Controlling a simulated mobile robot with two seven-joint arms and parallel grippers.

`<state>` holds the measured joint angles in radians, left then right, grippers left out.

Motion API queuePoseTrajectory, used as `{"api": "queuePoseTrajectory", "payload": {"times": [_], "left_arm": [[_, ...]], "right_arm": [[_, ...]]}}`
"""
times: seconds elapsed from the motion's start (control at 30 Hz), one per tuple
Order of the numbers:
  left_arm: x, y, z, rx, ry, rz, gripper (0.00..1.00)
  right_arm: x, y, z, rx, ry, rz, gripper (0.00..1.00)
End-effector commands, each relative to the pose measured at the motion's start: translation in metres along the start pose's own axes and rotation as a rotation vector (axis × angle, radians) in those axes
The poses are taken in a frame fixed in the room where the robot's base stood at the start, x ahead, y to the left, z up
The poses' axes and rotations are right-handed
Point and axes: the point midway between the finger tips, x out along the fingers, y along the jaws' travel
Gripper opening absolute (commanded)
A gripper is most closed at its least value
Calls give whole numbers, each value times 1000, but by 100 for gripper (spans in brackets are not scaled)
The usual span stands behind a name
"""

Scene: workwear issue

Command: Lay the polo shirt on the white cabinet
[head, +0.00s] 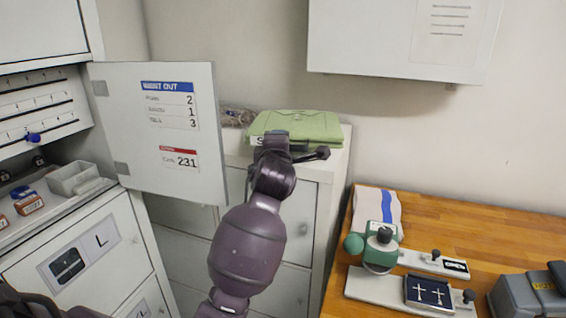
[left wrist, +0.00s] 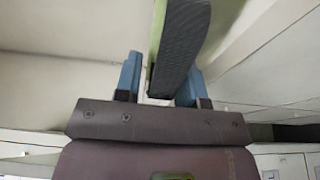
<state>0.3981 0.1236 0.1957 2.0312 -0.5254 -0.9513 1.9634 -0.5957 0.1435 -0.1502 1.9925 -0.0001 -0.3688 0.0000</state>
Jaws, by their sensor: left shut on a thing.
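The green polo shirt (head: 300,124) is folded flat and lies over the top of the white cabinet (head: 302,222), near its front edge. A pale size tag shows at its front left. My left gripper (head: 281,142) is at the shirt's front edge. In the left wrist view, the blue fingers of my left gripper (left wrist: 160,82) are on either side of the shirt (left wrist: 185,45), shut on it; its underside looks dark grey. I cannot tell whether the shirt's full weight rests on the cabinet. My right gripper is not in view.
An open cabinet door (head: 165,130) with a count sheet stands left of my arm. A greyish bundle (head: 238,117) lies behind it, left of the shirt. A wooden bench (head: 480,230) with a green press (head: 380,246) is at right. A white wall box (head: 400,45) hangs above.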

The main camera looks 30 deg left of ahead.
Motion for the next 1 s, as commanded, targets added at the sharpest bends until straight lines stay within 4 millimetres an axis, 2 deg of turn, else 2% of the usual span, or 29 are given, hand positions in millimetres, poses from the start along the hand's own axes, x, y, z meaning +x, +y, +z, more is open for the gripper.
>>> {"api": "queuePoseTrajectory", "payload": {"times": [0.1,0.2,0.5,0.8,0.83,0.97,1.0], "left_arm": [[0,-17,0,3,0,1,6],[0,-23,0,1,0,2,6],[0,-56,-1,2,0,1,6],[0,-62,0,-1,0,1,6],[0,-63,0,0,0,-2,41],[0,-63,0,0,0,-1,61],[0,-62,0,0,0,-1,62]], "right_arm": [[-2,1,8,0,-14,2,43],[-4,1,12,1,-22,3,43],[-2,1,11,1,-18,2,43],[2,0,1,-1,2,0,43],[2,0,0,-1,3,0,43],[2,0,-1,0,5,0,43],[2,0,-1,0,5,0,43]]}}
